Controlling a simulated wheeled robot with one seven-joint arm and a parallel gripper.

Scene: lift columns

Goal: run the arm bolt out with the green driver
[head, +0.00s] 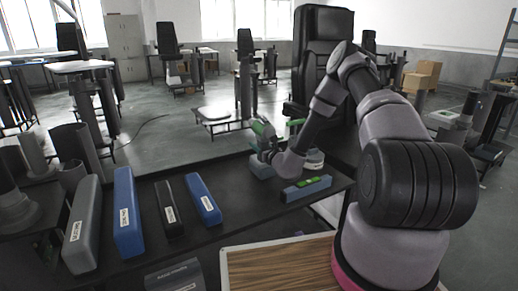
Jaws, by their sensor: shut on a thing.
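A green driver (263,130) with a grey foot stands or hangs over the far edge of the dark bench. My gripper (268,154) is around its handle, shut on it; the fingers are small and partly hidden by my wrist. I cannot tell whether the driver's foot touches the bench. A second green tool (296,123) shows just right of it, partly behind my arm. A large black chair (322,55) stands beyond the bench, partly covered by my arm. The arm bolt cannot be made out.
The dark bench (240,205) holds grey, blue and black labelled bars at left and a blue-green level (305,188) at right. A wooden board (275,268) lies in front. Lift columns and chairs stand behind on open floor.

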